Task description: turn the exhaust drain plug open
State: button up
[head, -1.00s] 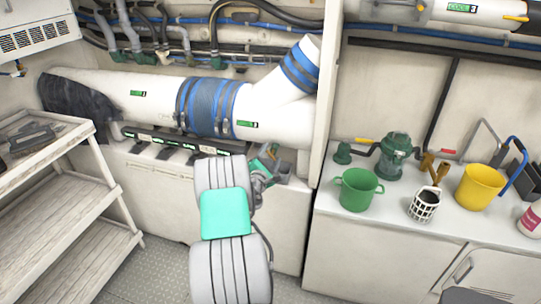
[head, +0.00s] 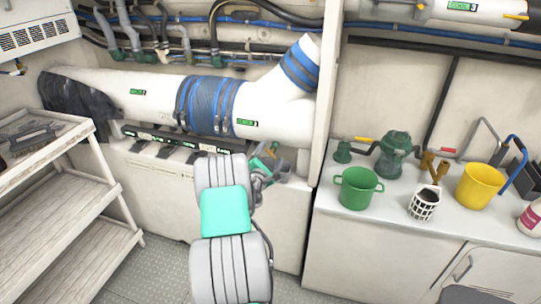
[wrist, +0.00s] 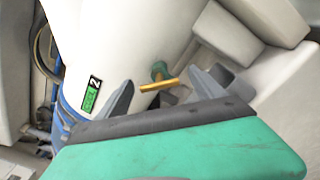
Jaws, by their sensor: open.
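The drain plug, a green fitting (wrist: 159,68) with a brass bar handle (wrist: 158,85), sits at the underside of the white exhaust pipe (wrist: 105,40) in the wrist view. The handle lies tilted, its right end a little higher. My gripper (wrist: 162,80) is open, its two grey fingers on either side of the handle; I see no clear contact. In the head view my gripper (head: 268,165) is below the right part of the pipe (head: 278,120). The plug is small and largely lost behind the gripper there.
A beige block (wrist: 225,32) stands close to the right of the plug. Shelves (head: 70,215) stand left; floor shows between.

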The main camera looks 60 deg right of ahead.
jog(key=s+a+b, duration=0.1)
jog(key=a, duration=0.6)
jog(key=shift+s+a, duration=0.15)
jog(key=shift+a, duration=0.2)
